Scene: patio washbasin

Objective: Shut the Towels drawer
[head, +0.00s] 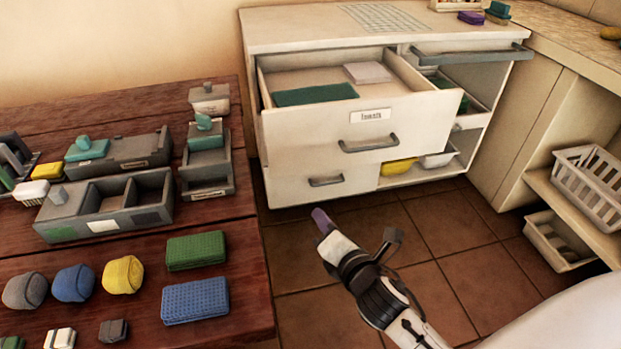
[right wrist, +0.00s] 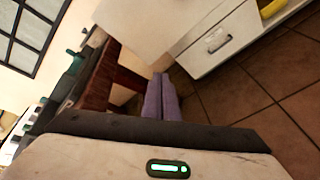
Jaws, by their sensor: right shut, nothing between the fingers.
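The Towels drawer (head: 361,132) is the wide top drawer of the white cabinet in the head view. It is pulled out, with a label and a grey bar handle (head: 368,143) on its front. A green folded towel (head: 314,94) and a pale one (head: 367,72) lie inside. My right gripper (head: 321,218) is shut and empty, below and in front of the drawer front, apart from it. Its purple fingers (right wrist: 160,98) lie together in the right wrist view. My left gripper is not in view.
A lower drawer (head: 326,181) is shut beneath. A wooden table (head: 225,345) with trays, sponges and cloths is at left. White baskets (head: 592,184) stand on the right. Tiled floor (head: 440,225) is clear in front.

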